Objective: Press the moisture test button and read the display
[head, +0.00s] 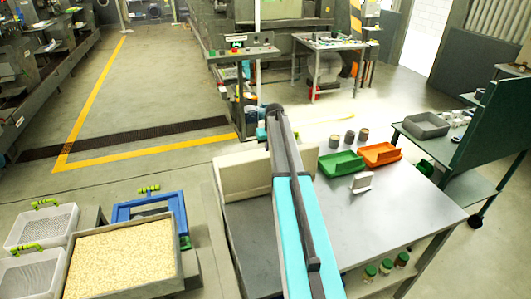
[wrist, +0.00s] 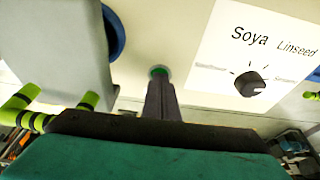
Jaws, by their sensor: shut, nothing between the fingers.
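In the wrist view, my gripper (wrist: 160,80) is shut and empty, its fingertips at a small round green button (wrist: 159,69) on a cream panel. The fingertips cover part of the button; I cannot tell whether they touch or press it. Right of it is a black selector knob (wrist: 250,84) on a white label plate (wrist: 274,47) reading "Soya" and "Linseed". In the head view, a cream box (head: 243,178), probably the tester, stands at the bench's left end, partly hidden by my arm. My gripper is hidden there. No display shows in either view.
A seed bin (head: 122,262) stands at lower left. In the wrist view, a grey body with a blue ring (wrist: 113,35) is close on the left.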

